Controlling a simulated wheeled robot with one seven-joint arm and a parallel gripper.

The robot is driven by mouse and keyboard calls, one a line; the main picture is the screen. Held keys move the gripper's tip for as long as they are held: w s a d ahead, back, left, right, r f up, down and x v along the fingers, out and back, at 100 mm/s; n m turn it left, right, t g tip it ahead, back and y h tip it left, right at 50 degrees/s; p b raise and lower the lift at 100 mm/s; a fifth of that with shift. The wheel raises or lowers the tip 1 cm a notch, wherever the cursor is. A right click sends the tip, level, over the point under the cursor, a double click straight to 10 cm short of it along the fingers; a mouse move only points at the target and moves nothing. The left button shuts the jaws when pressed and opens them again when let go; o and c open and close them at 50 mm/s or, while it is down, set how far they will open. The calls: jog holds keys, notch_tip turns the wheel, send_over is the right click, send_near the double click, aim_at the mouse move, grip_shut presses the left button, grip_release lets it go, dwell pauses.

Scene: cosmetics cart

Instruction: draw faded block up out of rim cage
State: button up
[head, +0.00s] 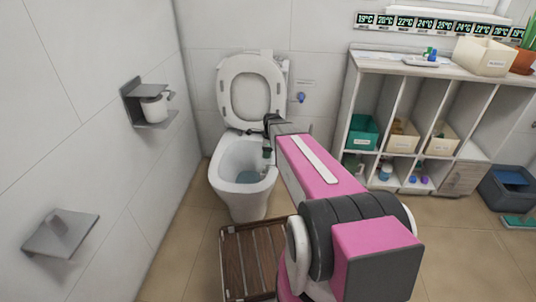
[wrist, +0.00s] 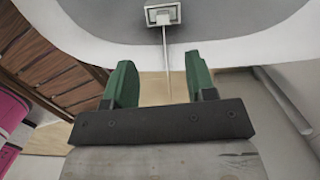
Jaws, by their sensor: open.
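A small pale square holder, seemingly the rim cage (wrist: 150,16), shows at the top middle of the wrist view, with a thin pale strip running from it between my fingers. A greyish piece, likely the faded block (wrist: 163,15), sits inside it; its outline is hard to make out. My gripper (wrist: 158,85) has two green fingers spread apart with nothing between them, short of the cage. In the head view my gripper (head: 266,153) points down over the toilet bowl (head: 226,160). The cage and block cannot be made out there.
The toilet seat and lid (head: 251,88) stand raised behind my gripper. A slatted wooden mat (head: 245,262) lies before the toilet. A paper holder (head: 150,105) is on the left wall. A shelf unit (head: 395,85) with bins stands right; a dark bin (head: 505,190) stands beyond.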

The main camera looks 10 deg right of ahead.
aim_at(264, 167)
jog(key=shift+m, duration=0.4)
jog(key=f, duration=0.3)
jog(key=a+f, duration=0.1)
jog(key=f, duration=0.3)
jog(key=w+f, duration=0.1)
jog(key=f, duration=0.3)
jog(key=shift+a, duration=0.15)
grip_shut()
jog(key=shift+r, duration=0.2)
jog(key=shift+r, duration=3.35)
notch_tip(264, 167, up, 8)
